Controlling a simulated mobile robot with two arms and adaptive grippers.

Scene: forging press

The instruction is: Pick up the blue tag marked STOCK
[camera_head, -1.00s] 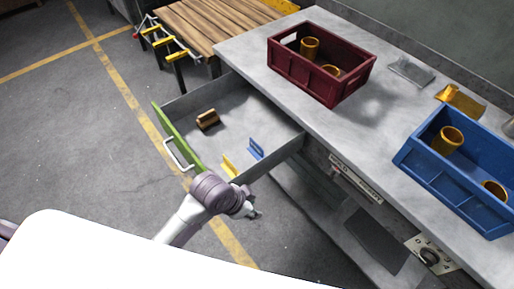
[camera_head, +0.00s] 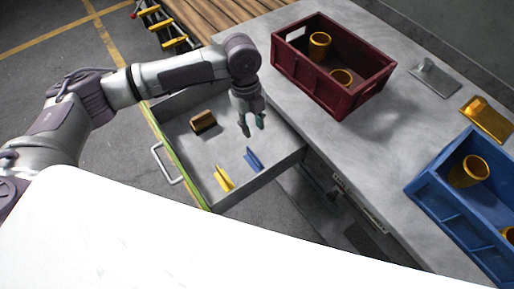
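A blue tag (camera_head: 253,159) stands in the open drawer (camera_head: 195,157), near its right side; its marking is too small to read. A yellow tag (camera_head: 224,179) is to its left, closer to the drawer front. My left gripper (camera_head: 252,131) points down over the right part of the drawer, a little beyond the blue tag in the picture. Its two fingers are apart with nothing between them. The gripper seems to be above the tag and not touching it. My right gripper is not in view.
A brown block (camera_head: 203,122) lies in the drawer. On the grey bench (camera_head: 375,150) stand a dark red crate (camera_head: 345,98) and a blue crate (camera_head: 440,207), both holding orange cups. A grey plate (camera_head: 435,78) and a yellow piece (camera_head: 487,118) lie behind them.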

